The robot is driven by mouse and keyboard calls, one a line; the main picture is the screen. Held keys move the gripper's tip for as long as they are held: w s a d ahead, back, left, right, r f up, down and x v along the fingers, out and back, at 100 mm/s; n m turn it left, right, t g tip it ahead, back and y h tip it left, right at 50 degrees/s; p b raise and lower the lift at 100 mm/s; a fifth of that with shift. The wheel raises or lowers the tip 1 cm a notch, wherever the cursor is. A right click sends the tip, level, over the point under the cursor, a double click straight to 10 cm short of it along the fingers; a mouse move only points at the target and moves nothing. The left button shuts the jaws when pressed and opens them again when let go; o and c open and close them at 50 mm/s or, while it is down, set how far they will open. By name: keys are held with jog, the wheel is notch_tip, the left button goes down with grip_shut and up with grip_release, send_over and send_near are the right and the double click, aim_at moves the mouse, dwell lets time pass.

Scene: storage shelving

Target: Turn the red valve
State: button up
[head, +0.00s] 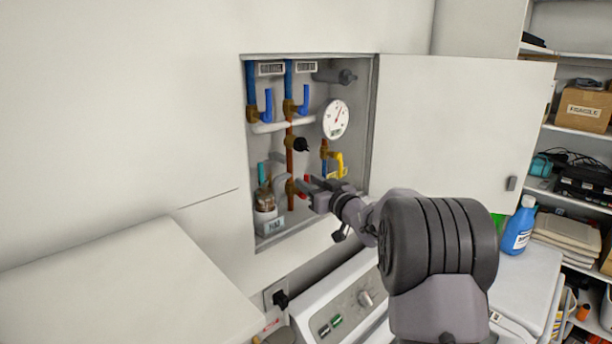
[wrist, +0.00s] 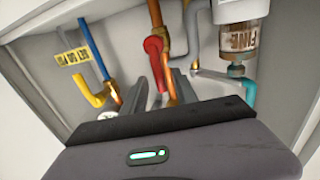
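The red valve handle (wrist: 155,55) sits on a copper pipe inside the open wall cabinet. In the wrist view it runs from its rounded top down between my two fingers. In the head view only a small bit of red (head: 306,181) shows beside my fingertips. My gripper (wrist: 163,84) reaches into the cabinet, with one grey finger on each side of the handle and some space between them. It looks open, and I cannot tell whether either finger touches the handle. In the head view my gripper (head: 310,188) partly hides the valve.
Blue valve handles (head: 305,98), a round gauge (head: 336,119) and a yellow handle (head: 340,164) are close by. A filter jar (head: 264,200) stands at the lower left. The cabinet door (head: 450,130) hangs open to the right. A white appliance (head: 345,300) is below.

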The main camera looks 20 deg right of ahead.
jog(key=shift+w+a, duration=0.2)
jog(key=shift+w, duration=0.75)
grip_shut()
dwell(0.7)
